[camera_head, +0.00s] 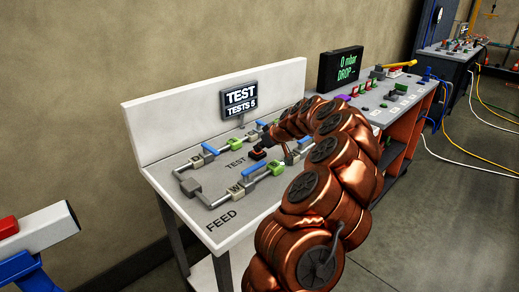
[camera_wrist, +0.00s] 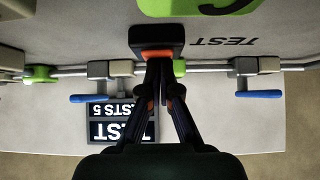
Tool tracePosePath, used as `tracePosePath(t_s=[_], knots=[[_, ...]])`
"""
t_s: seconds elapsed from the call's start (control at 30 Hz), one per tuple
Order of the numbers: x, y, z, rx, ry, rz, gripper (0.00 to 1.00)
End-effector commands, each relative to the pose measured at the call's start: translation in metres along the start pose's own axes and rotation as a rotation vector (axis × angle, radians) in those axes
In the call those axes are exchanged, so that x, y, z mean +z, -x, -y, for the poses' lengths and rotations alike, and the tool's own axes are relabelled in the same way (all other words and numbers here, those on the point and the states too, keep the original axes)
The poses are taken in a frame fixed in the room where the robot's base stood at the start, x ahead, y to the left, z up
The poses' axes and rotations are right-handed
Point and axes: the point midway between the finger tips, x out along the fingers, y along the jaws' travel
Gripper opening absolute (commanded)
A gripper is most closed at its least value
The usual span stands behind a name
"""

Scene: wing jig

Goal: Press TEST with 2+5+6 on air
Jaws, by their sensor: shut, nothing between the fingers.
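The TEST button (camera_head: 258,153) is a dark block with a red top, beside the printed word TEST on the grey-white bench panel. In the wrist view, the button block (camera_wrist: 156,36) shows an orange-red face just beyond my fingertips. My gripper (camera_wrist: 160,68) is shut and empty, its tips at the button; I cannot tell whether they touch. In the head view my arm partly hides the gripper end. Pipes with blue-handled valves (camera_head: 201,143) and green fittings (camera_head: 236,144) run on the panel. The numbers 2, 5 and 6 are not readable there. The sign (camera_head: 241,98) reads TEST, TESTS 5.
A white backboard (camera_head: 215,115) stands behind the panel. The valves' blue handles (camera_wrist: 258,94) stick out near my fingers. A red-and-blue object (camera_head: 32,235) is at lower left.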

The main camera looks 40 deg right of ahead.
Motion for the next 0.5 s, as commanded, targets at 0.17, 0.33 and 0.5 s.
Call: tracePosePath(t_s=[0.17, 0.33, 0.5], knots=[[0.009, -0.005, 0.003, -0.011, 0.0, 0.016, 0.0], [0.007, -0.004, 0.003, -0.013, 0.001, 0.018, 0.0], [-0.009, 0.011, 0.004, -0.009, 0.004, 0.014, 0.0]])
